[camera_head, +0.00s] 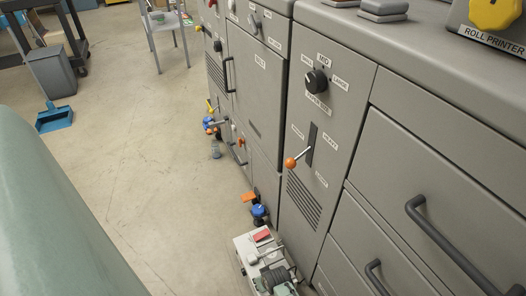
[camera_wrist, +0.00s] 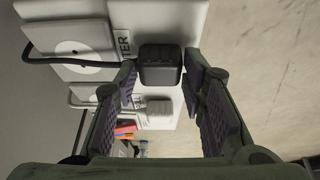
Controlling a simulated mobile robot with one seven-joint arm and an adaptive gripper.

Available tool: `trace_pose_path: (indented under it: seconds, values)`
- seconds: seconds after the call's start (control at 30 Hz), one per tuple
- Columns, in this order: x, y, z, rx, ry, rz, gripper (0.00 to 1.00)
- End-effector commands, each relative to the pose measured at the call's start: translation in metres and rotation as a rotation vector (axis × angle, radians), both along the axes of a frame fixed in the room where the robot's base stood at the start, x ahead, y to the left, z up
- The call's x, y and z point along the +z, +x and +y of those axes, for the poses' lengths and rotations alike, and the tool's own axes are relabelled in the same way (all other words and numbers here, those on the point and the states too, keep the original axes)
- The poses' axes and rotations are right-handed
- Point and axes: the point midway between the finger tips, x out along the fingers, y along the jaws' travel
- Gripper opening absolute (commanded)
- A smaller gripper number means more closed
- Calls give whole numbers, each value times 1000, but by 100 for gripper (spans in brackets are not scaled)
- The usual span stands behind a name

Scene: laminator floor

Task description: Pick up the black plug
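In the wrist view, the black plug (camera_wrist: 160,66) is a dark, rounded block at the upper middle, on a white surface (camera_wrist: 184,18). My gripper (camera_wrist: 161,78) is open around it, with one finger on each side near its lower part. Narrow gaps seem to show between the plug and the fingers; contact is not clear. A white plug (camera_wrist: 159,106) with a pale cord lies just below the black one, also between the fingers. I cannot make out the black plug or my gripper in the head view.
In the wrist view, a pale device (camera_wrist: 85,45) with a black cable stands left of the plug; bare floor (camera_wrist: 265,70) lies right. In the head view, grey cabinets (camera_head: 340,130) line the right, with a cluttered grey machine (camera_head: 246,250) at their foot. A blue dustpan (camera_head: 54,118) lies left.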

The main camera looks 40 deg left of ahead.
Motion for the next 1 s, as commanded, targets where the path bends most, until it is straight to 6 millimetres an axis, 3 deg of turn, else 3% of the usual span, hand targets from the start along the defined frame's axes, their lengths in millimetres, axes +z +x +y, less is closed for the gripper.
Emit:
trace_pose_path:
  seconds: [0.43, 0.77, 1.0]
  values:
    - [0, 0, 0, 0, 0, 0, 6]
    - [5, 0, 0, -1, 0, 0, 6]
    - [35, 0, 1, -4, 3, 0, 6]
